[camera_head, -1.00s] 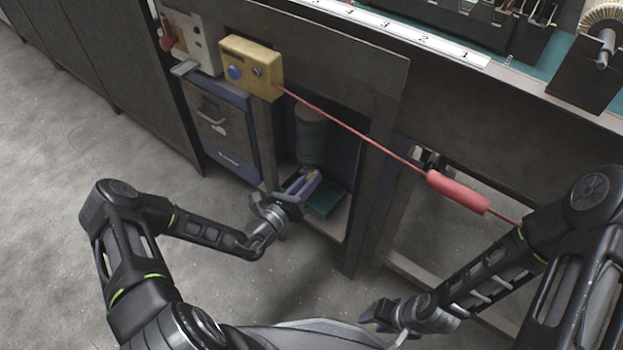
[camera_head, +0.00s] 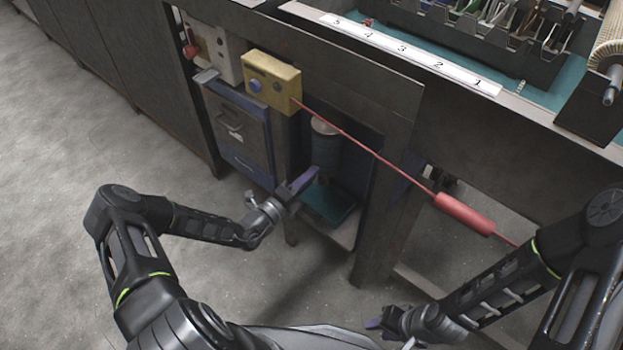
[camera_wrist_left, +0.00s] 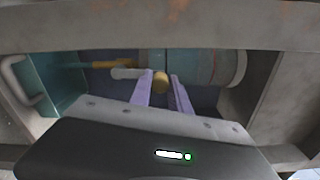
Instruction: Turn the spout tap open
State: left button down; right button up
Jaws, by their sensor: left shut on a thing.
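In the left wrist view, a brass-coloured round tap knob (camera_wrist_left: 160,82) sits between the two purple fingers of my left gripper (camera_wrist_left: 161,88), which is shut on it. A pale spout-like piece (camera_wrist_left: 127,73) lies just left of the knob. A blue-grey canister (camera_wrist_left: 205,68) is behind them, and it also shows under the bench in the head view (camera_head: 325,147). In the head view my left gripper (camera_head: 301,181) reaches into the bench opening below the canister; the tap itself cannot be made out there. My right gripper (camera_head: 375,324) is low at the bottom, away from the bench, its fingers too small to judge.
A teal tray (camera_head: 330,203) lies on the shelf beneath the canister. A grey-blue cabinet (camera_head: 238,130) stands left of the opening. A yellow box (camera_head: 272,82) has a red cord with a red sleeve (camera_head: 464,214) running right. Bench posts frame the opening; the floor in front is clear.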

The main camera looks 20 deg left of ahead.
pick_arm(q)
jog(key=shift+w+a+n, duration=0.1)
jog(key=shift+a+n, duration=0.15)
jog(key=shift+n, duration=0.05)
jog(key=c, duration=1.2)
grip_release()
jog(key=shift+c, duration=0.2)
jog(key=p+v, duration=0.1)
jog(key=v, duration=0.6)
jog(key=shift+s, duration=0.4)
